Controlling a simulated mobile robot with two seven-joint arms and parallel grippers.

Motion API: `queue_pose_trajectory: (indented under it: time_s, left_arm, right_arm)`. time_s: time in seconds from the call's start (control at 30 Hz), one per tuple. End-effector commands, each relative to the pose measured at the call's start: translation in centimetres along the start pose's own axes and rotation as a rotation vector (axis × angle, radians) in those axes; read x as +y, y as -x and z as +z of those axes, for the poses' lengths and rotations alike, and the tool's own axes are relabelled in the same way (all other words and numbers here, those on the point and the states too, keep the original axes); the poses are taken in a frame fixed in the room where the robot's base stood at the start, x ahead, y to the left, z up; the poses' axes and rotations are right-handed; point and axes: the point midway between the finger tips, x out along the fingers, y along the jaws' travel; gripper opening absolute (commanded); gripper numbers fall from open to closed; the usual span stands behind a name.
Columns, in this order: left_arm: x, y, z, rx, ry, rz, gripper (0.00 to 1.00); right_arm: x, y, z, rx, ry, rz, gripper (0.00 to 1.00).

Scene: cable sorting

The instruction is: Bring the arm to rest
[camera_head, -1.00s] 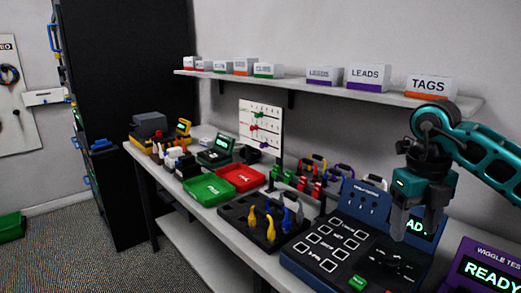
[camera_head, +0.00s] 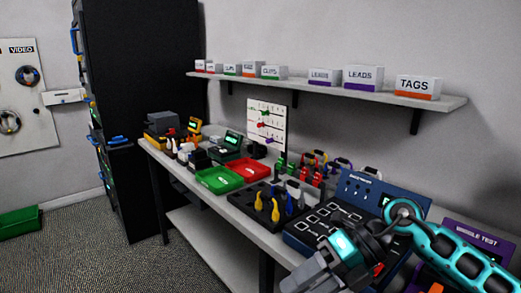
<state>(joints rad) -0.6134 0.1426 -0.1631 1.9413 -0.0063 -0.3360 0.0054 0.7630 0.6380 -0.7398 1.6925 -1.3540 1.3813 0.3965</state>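My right gripper (camera_head: 302,280) hangs low at the bottom of the head view, at the near edge of the workbench. It points down and to the left, and its arm comes in from the right. Its fingers are seen from the side, partly cut off by the frame, so I cannot tell if they are open or shut. I see nothing held in it. My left gripper is not in view.
A dark blue test panel (camera_head: 322,224) lies behind my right arm, with a purple tester (camera_head: 470,234) at the right. A black cable holder (camera_head: 240,203), red tray (camera_head: 248,169) and green tray (camera_head: 219,182) stand left. A shelf (camera_head: 300,84) runs above.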

Motion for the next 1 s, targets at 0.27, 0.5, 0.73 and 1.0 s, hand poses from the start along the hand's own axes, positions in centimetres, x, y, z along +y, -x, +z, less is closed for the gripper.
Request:
queue_pose_trajectory:
  time_s: [0.27,0.5,0.73,1.0]
  left_arm:
    - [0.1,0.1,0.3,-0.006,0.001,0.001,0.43]
    - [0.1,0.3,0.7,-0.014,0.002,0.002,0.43]
    - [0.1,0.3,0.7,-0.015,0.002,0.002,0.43]
    - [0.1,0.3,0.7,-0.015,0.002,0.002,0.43]
  right_arm:
    - [5.9,-3.6,0.6,-0.280,-0.300,0.747,0.62]
    - [0.4,-1.5,1.9,-0.652,-0.826,1.159,0.62]
    - [-12.3,-2.9,-3.1,-1.013,-1.507,1.275,0.62]
    - [-21.7,-7.5,-13.9,-1.225,-2.135,1.144,0.62]
